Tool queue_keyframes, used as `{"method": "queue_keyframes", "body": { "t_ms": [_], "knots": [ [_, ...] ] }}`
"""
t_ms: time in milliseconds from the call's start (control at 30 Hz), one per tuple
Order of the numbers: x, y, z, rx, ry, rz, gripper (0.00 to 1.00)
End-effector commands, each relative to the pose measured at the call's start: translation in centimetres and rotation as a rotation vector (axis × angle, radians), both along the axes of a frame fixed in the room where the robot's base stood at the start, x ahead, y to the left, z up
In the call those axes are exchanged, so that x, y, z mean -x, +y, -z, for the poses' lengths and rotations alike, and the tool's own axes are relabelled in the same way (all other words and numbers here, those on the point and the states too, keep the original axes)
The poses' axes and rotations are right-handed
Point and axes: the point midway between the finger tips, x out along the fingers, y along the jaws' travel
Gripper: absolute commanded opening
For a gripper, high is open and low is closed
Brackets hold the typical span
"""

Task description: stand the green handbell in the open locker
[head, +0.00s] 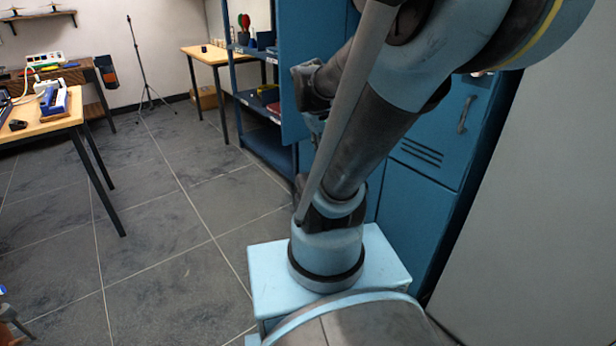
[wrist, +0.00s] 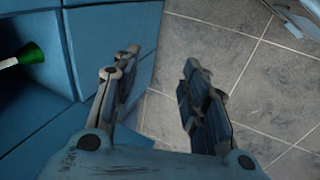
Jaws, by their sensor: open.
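The green handbell (wrist: 32,54) shows at the left edge of the wrist view, inside a dark blue locker compartment (wrist: 40,105). Its flared green end points right and its pale handle runs out of the picture to the left. The flared end looks to be against the compartment's inner surface; I cannot tell firmly whether it stands upright. My gripper (wrist: 158,63) is open and empty, apart from the bell, which lies left of both fingers. In the head view my arm covers part of the blue locker (head: 430,150), and the bell is not visible.
An open blue door (head: 295,70) stands beside my arm. A blue shelf unit (head: 270,145) is behind it. A wooden table (head: 40,128) with tools stands at the left, and another table (head: 205,55) at the back. The tiled floor (head: 170,220) between is clear.

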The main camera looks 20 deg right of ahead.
Motion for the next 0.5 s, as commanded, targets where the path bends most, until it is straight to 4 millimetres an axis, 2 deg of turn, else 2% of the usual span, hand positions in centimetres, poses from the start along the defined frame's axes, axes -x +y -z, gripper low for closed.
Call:
{"method": "queue_keyframes", "body": {
  "t_ms": [33, 300, 500],
  "knots": [
    [1.2, 1.0, 0.5, -0.041, -0.010, 0.026, 0.41],
    [6.2, 6.1, 3.0, -0.264, -0.037, 0.186, 0.41],
    [8.2, 8.2, 4.0, -0.362, -0.037, 0.262, 0.41]
  ]
}}
